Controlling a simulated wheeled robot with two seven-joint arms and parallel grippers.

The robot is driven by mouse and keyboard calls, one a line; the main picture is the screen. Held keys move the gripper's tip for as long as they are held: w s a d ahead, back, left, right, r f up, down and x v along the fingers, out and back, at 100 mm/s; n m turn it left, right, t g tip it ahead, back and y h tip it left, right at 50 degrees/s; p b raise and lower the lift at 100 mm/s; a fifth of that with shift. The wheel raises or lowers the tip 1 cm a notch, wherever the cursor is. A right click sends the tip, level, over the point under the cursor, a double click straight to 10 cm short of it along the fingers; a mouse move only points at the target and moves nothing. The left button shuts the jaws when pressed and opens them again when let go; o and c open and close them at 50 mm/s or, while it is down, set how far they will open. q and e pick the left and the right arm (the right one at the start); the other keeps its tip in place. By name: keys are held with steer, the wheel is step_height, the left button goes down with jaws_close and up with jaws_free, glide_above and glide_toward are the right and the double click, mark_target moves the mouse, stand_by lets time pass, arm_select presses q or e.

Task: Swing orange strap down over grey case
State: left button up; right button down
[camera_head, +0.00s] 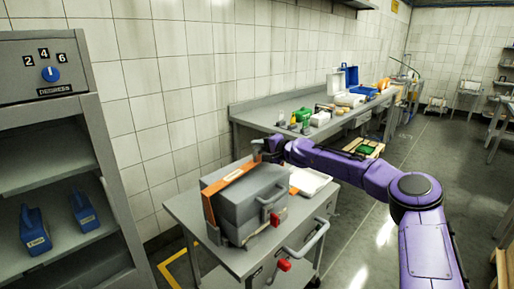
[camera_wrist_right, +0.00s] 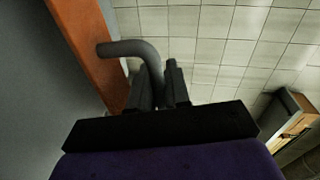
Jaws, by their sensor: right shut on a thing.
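The grey case (camera_head: 238,207) stands on a grey wheeled cart. The orange strap (camera_head: 228,179) runs up the case's left side and slants along its top edge toward the back. My right gripper (camera_head: 261,154) is at the strap's far upper end, above the back of the case. In the right wrist view, the gripper (camera_wrist_right: 162,80) is shut on a dark bent handle (camera_wrist_right: 132,47) that sticks out from the orange strap (camera_wrist_right: 88,38). A grey surface lies beside the strap there. Whether the strap touches the case lid is hard to tell. My left gripper is out of view.
A white tray (camera_head: 312,181) lies on the cart (camera_head: 190,213) right of the case. A cabinet with blue items (camera_head: 35,228) stands at left. A long bench (camera_head: 262,112) with containers runs along the tiled wall. Floor at right is open.

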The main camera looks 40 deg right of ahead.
steer(key=c, duration=1.2)
jaws_free()
steer(key=shift+s, duration=0.1)
steer(key=v, duration=0.1)
steer(key=p+v, duration=0.1)
steer(key=v, duration=0.3)
steer(key=shift+s+r+p, duration=0.2)
steer(key=shift+r+p, duration=0.15)
steer(key=shift+p, duration=0.05)
steer(key=p+v, duration=0.4)
steer(key=v, duration=0.1)
steer(key=shift+f+p, duration=0.1)
steer(key=shift+p, duration=0.3)
steer(key=shift+f, duration=0.2)
